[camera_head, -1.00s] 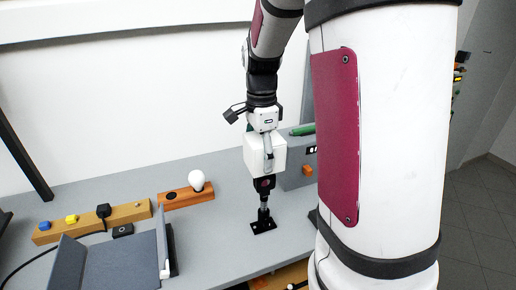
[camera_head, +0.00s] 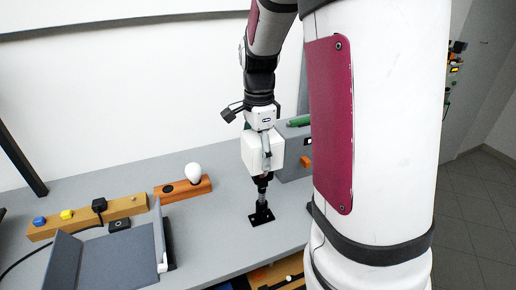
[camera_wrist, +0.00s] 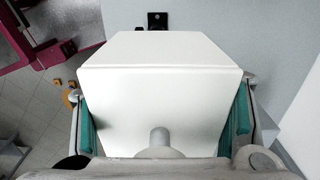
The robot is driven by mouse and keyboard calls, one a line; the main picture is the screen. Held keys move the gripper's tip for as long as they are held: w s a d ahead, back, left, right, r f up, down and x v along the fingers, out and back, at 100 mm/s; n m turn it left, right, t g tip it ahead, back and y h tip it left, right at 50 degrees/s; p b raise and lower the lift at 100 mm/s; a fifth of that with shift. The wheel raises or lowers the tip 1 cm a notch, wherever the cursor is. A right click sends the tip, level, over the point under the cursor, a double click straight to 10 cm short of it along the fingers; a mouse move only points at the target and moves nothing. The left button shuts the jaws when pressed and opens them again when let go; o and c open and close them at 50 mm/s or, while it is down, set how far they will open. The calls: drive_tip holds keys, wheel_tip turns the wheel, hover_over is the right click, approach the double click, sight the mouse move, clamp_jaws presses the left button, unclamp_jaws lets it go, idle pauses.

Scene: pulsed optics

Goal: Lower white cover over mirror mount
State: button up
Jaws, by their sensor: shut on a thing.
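The white cover (camera_head: 255,153) is a box held in my gripper, which is hard to make out in the head view. In the wrist view the cover (camera_wrist: 160,85) fills the space between the green finger pads of my gripper (camera_wrist: 165,122), which is shut on it. The mirror mount (camera_head: 261,208) is a black post on a black base plate standing on the grey bench. The cover is over the top of the mount, and the mirror part is hidden by it. The post and base show below the cover. A black base piece (camera_wrist: 157,20) shows beyond the cover in the wrist view.
A grey box (camera_head: 293,160) stands just right of the cover. A wooden block with a white bulb (camera_head: 193,172) is to the left. A wooden strip with coloured buttons (camera_head: 85,218) and a grey open folder-like stand (camera_head: 110,258) lie farther left.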

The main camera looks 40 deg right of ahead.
sight(258, 137)
drive_tip(key=shift+f+b, duration=1.2)
drive_tip(key=shift+f, duration=2.3)
drive_tip(key=shift+f, duration=0.3)
drive_tip(key=o, duration=1.9)
wheel_tip(258, 137, up, 12)
drive_tip(key=shift+a, duration=0.1)
